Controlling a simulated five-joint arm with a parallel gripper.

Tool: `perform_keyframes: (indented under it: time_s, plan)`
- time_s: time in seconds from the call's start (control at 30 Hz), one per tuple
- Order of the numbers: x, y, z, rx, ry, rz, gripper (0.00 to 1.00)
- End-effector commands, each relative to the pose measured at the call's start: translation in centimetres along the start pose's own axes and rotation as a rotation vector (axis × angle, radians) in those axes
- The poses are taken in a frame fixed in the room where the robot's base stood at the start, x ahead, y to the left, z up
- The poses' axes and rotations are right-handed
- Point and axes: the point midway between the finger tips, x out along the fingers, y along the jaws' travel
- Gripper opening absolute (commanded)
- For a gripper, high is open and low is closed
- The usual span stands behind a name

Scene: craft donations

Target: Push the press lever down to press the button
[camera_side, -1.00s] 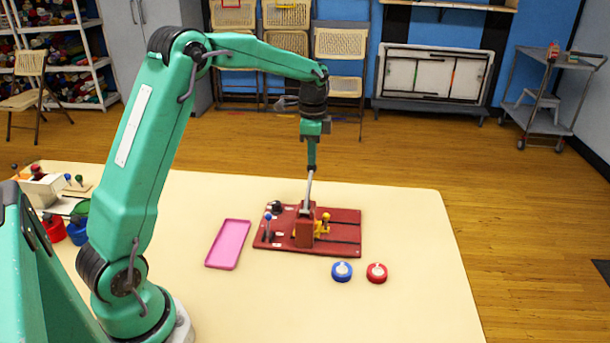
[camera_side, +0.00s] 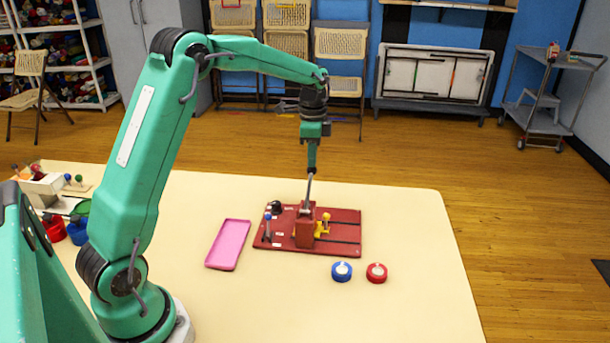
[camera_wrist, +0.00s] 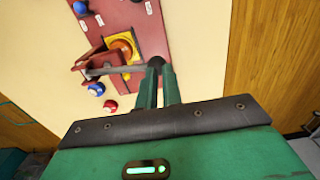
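A red press block (camera_side: 304,230) stands on a dark red board (camera_side: 348,224) on the table. A grey press lever (camera_side: 308,190) rises steeply from it; in the wrist view the lever (camera_wrist: 120,70) ends in a dark knob (camera_wrist: 156,61). A yellow piece with an orange round top (camera_side: 323,224) sits beside the block and shows in the wrist view (camera_wrist: 122,47); I cannot tell whether it is the button. My gripper (camera_side: 310,170) points down at the lever's top. In the wrist view its fingers (camera_wrist: 159,72) have a narrow gap, with the knob at their tips; whether they grip it is unclear.
A pink tray (camera_side: 229,244) lies left of the board. A blue round piece (camera_side: 342,272) and a red one (camera_side: 376,273) lie in front of it. A small blue-topped post (camera_side: 268,227) stands on the board's left. The table's right side is clear.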

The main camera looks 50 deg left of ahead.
Motion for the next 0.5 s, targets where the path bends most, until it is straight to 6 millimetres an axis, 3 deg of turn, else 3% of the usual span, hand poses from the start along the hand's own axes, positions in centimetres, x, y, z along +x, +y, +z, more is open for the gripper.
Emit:
perform_keyframes:
  time_s: [0.5]
  plan:
    - [0.57, -0.1, 0.01, 0.0, -0.001, 0.001, 0.07]
